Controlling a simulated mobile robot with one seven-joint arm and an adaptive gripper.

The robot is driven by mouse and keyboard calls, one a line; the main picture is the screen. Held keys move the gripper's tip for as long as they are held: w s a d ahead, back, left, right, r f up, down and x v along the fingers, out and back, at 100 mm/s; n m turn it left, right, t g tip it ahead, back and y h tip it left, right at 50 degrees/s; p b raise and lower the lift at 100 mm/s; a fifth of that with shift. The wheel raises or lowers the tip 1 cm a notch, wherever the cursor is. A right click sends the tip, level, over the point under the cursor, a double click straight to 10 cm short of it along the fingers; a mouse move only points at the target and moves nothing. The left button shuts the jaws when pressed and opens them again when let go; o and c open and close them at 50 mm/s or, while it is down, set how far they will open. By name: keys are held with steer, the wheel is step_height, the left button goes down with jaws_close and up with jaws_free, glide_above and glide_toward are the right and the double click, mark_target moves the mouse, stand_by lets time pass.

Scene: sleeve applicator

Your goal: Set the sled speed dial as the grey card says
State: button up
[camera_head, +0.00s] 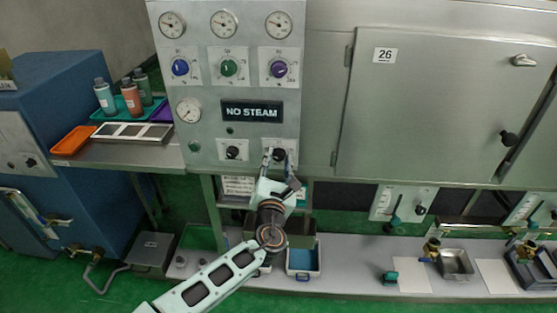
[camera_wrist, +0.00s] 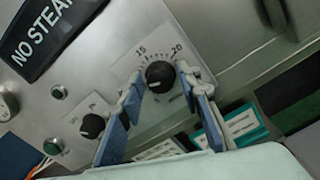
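A black dial (camera_head: 279,154) sits at the lower right of the grey control panel. In the wrist view the dial (camera_wrist: 160,75) has a white scale with 15 and 20 readable; its pointer setting is too small to read surely. My gripper (camera_head: 277,160) is in front of it. In the wrist view its two blue-padded fingers (camera_wrist: 162,84) are spread, one on each side of the dial, with gaps showing. A pale card with print (camera_head: 238,186) hangs below the panel; its text is unreadable, and I cannot tell if it is the grey card.
A second black knob (camera_head: 233,152) is just left. Above are a NO STEAM display (camera_head: 252,111), coloured knobs and gauges. Green-edged cards (camera_wrist: 240,125) show below the panel. A closed cabinet door (camera_head: 430,115) is at right. A shelf with bottles (camera_head: 131,98) and trays is at left.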

jaws_close()
steer(key=shift+m, duration=0.3)
